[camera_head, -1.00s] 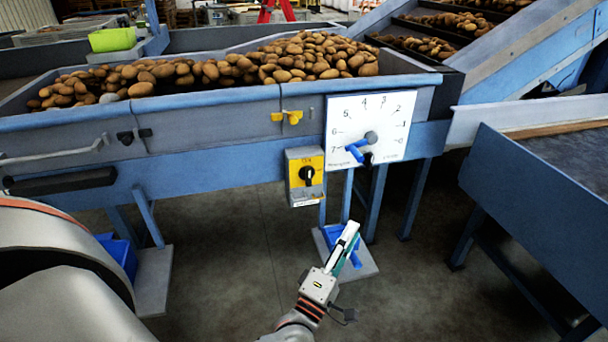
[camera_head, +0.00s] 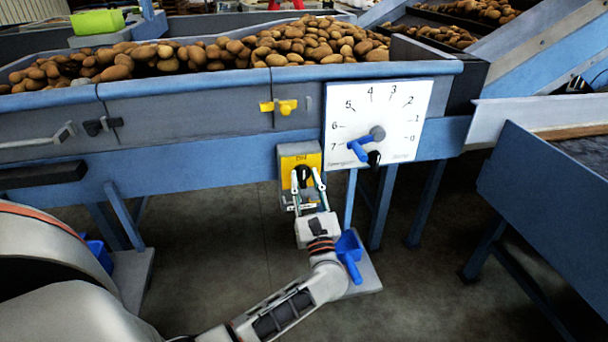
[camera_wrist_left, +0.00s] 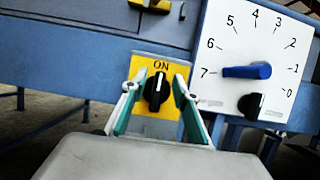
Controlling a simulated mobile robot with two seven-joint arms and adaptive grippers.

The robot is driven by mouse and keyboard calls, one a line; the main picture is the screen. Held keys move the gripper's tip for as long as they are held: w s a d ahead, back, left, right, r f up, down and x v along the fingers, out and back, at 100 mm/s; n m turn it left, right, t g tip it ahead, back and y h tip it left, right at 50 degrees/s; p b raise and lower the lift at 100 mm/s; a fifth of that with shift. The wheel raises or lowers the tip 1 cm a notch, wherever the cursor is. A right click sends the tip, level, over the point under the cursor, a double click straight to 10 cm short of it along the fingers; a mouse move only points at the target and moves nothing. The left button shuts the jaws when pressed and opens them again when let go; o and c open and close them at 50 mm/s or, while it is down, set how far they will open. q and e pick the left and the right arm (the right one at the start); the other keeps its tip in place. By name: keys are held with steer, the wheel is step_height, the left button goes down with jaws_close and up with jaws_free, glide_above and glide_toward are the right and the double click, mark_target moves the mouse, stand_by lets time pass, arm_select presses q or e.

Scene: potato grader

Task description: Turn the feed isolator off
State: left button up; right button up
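The feed isolator (camera_head: 288,162) is a yellow-faced grey box on the blue grader's front. Its black rotary knob (camera_wrist_left: 157,92) stands nearly upright in the left wrist view, under the letters "ON" on the yellow plate (camera_wrist_left: 150,128). My left gripper (camera_head: 305,180) is in front of the isolator, pointing at it. In the left wrist view its two fingers (camera_wrist_left: 156,98) are open, one on each side of the knob, with visible gaps; I cannot tell how deep they reach. My right gripper is not in view.
Right of the isolator is a white dial plate (camera_head: 395,105) numbered 0 to 7, with a blue lever (camera_head: 358,150) and a black knob (camera_head: 374,159). A yellow latch (camera_head: 286,106) is above. Potatoes (camera_head: 300,45) fill the trough. A blue scoop (camera_head: 349,255) is below.

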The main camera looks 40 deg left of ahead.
arm_select(q)
steer(key=shift+x, duration=1)
steer(key=shift+c, duration=0.3)
jaws_close()
